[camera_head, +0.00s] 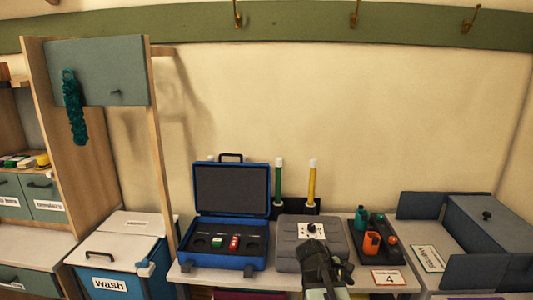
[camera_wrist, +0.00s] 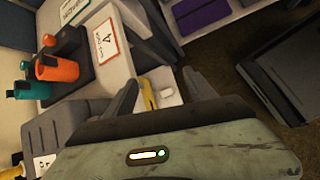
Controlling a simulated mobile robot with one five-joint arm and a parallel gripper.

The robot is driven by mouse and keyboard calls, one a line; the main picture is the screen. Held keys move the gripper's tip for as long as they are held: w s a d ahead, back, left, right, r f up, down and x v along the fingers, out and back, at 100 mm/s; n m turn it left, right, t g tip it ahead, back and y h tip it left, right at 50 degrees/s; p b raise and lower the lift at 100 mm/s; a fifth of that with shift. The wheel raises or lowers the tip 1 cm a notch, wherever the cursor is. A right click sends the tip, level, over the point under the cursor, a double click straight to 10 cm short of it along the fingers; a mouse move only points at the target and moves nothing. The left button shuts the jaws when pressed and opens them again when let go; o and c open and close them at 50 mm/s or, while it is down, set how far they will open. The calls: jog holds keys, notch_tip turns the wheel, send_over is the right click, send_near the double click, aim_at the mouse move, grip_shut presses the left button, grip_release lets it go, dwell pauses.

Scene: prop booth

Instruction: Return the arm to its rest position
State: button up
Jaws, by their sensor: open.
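A small yellow thing (camera_wrist: 148,94) and a white thing (camera_wrist: 166,97) appear between the fingers, beyond the tips. Neither finger is seen closed on anything. My arm hides part of the table's front edge.
An open blue case (camera_head: 232,252) stands left of my gripper. A black tray (camera_head: 358,258) with orange and teal items and a number card (camera_head: 388,277) are to the right. Farther right is a grey box (camera_head: 490,225). A wash bin (camera_head: 115,270) is left.

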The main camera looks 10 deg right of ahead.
jog(key=s+a+f+m+y, duration=0.1)
jog(key=a+m+y, duration=0.2)
jog(key=a+m, duration=0.3)
jog(key=a+f+m+y, duration=0.2)
jog(key=a+m+y, duration=0.2)
jog(key=a, duration=1.2)
jog(key=m+p, duration=0.1)
jog(key=m, duration=0.1)
jog(key=shift+s+m+y, duration=0.3)
jog(key=shift+s, duration=0.1)
